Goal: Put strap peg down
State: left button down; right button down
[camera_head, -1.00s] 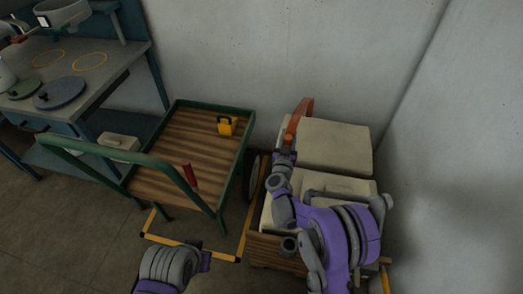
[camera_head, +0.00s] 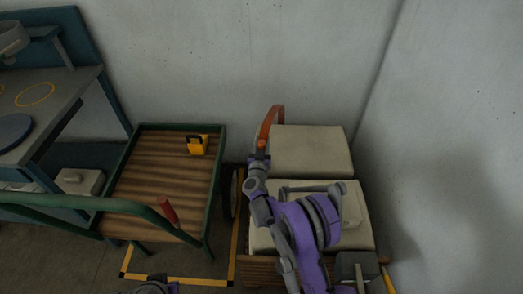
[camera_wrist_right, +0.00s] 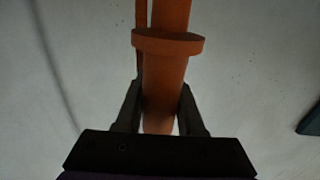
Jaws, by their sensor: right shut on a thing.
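The orange strap peg (camera_head: 262,145) is in my right gripper (camera_head: 260,158), in front of the back beige block. In the right wrist view the orange peg (camera_wrist_right: 165,85) is a thick rod with a collar, between the two dark fingers of the right gripper (camera_wrist_right: 160,118). Whether the peg touches anything below is hidden by the gripper. Only a bit of my left arm shows at the bottom edge; its gripper is out of view.
Two beige blocks (camera_head: 310,150) lie on a wooden base (camera_head: 262,272) by the wall. Left of them stands a green-framed cart (camera_head: 160,180) with a yellow padlock-like object (camera_head: 198,144) and a red-gripped handle. A workbench (camera_head: 60,100) is at far left. Yellow lines mark the floor.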

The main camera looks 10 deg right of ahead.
jog(key=shift+f+b, duration=0.3)
jog(key=shift+f, duration=1.45)
jog(key=shift+f, duration=0.1)
jog(key=shift+f, duration=0.15)
jog(key=c, duration=0.5)
grip_release()
